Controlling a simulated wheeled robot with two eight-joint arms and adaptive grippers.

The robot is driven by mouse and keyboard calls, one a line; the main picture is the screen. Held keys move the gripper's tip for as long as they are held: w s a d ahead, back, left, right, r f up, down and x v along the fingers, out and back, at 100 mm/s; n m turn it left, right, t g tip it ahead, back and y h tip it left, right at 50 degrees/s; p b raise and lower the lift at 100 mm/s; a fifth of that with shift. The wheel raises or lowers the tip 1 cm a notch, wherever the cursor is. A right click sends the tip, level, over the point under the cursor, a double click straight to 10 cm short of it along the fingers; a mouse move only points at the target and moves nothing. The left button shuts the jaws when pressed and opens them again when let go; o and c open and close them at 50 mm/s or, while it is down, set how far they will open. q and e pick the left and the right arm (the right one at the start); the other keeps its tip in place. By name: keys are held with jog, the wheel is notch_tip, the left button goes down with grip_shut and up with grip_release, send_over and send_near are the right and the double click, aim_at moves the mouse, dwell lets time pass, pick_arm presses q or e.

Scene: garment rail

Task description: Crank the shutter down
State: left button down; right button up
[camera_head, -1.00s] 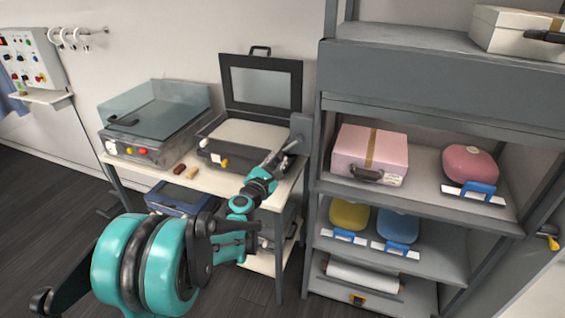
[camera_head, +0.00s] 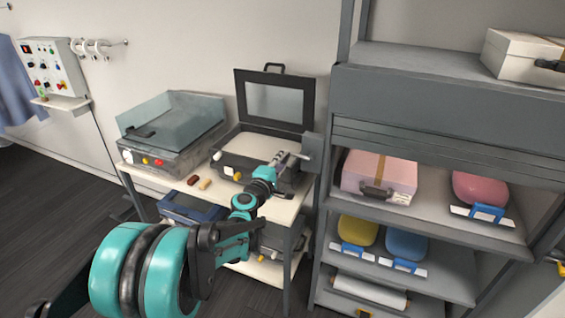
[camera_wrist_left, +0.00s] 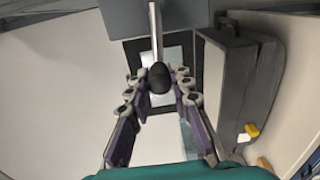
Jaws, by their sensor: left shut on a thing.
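The grey shutter (camera_head: 430,146) shows as a narrow slatted band under the wide housing (camera_head: 440,95) of the grey shelf unit. Its lower edge is near the top of the pink box, and the shelves below are open. The crank's grey mount (camera_head: 313,152) is on the unit's left side. My left gripper (camera_head: 284,161) is at the crank. In the left wrist view, the crank's black knob (camera_wrist_left: 160,76) sits between the fingers of my left gripper (camera_wrist_left: 160,88), which are shut on it, and a metal rod (camera_wrist_left: 155,30) runs up from it. My right gripper is not seen.
A table (camera_head: 150,190) left of the unit carries an open-lidded black case (camera_head: 235,165) and a clear-lidded machine (camera_head: 150,150). The shelves hold a pink box (camera_head: 365,175), a pink case (camera_head: 480,188), yellow and blue cases, and a roll. A control panel (camera_head: 50,65) hangs at far left.

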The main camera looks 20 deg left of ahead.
pick_arm(q)
jog(key=shift+d+r+m+p, duration=0.1)
jog(key=shift+r+m+p, duration=0.25)
jog(key=shift+r+m, duration=0.4)
jog(key=shift+f+m, duration=0.1)
jog(key=shift+m, duration=0.15)
jog(key=c, duration=1.3)
grip_release()
jog(key=shift+c, duration=0.2)
jog(key=s, duration=1.2)
